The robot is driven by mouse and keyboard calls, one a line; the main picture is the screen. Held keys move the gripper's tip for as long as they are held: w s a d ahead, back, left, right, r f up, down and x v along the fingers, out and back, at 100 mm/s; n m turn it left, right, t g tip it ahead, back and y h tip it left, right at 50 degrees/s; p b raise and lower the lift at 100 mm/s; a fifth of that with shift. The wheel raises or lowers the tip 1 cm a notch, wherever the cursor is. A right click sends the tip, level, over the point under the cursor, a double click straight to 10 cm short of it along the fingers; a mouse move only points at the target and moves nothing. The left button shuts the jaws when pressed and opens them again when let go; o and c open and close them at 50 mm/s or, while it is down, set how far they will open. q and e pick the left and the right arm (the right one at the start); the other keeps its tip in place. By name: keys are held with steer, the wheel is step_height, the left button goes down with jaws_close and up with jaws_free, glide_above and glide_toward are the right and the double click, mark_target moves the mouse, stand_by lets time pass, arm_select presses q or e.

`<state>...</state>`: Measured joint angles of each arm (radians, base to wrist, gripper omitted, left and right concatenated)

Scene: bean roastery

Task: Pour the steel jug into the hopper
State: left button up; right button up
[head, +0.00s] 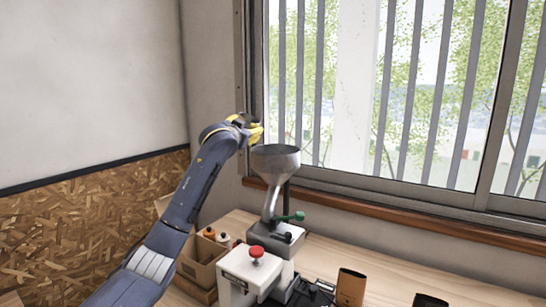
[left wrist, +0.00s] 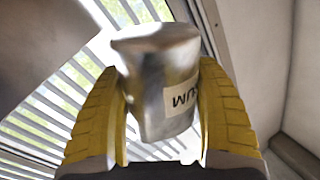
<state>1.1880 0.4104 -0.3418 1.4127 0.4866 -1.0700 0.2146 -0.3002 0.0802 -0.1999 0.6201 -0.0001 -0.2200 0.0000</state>
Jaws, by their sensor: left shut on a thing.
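The steel jug (left wrist: 160,85) is between the two yellow fingers of my left gripper (left wrist: 163,110) in the left wrist view. It is shiny, with a pale label whose dark letters appear upside down. In the head view my left gripper (head: 254,132) is raised just left of and slightly above the hopper's rim; the jug is mostly hidden there. The hopper (head: 276,158) is a grey metal funnel on top of the grinder, with its wide mouth up. I cannot see inside it. My right gripper is in neither view.
A barred window is close behind; the wooden bench right of the grinder is partly clear.

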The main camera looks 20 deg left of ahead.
arm_select(q)
steer(key=shift+a+r+n, duration=0.4)
steer(key=shift+r+n, duration=0.05)
steer(key=shift+n, duration=0.15)
steer(key=shift+a+f+n, duration=0.2)
steer(key=shift+a+n, duration=0.1)
steer(key=shift+n, duration=0.2)
steer(key=shift+a+f+n+b, duration=0.45)
steer(key=shift+a+f+n, duration=0.05)
steer(key=shift+f+n, duration=0.3)
steer(key=shift+a+f+n, duration=0.25)
steer(key=shift+f+n, duration=0.1)
steer(key=shift+f, duration=0.3)
steer(key=shift+a+f+n, duration=0.2)
steer(key=shift+f+n, duration=0.15)
steer(key=shift+f, duration=0.25)
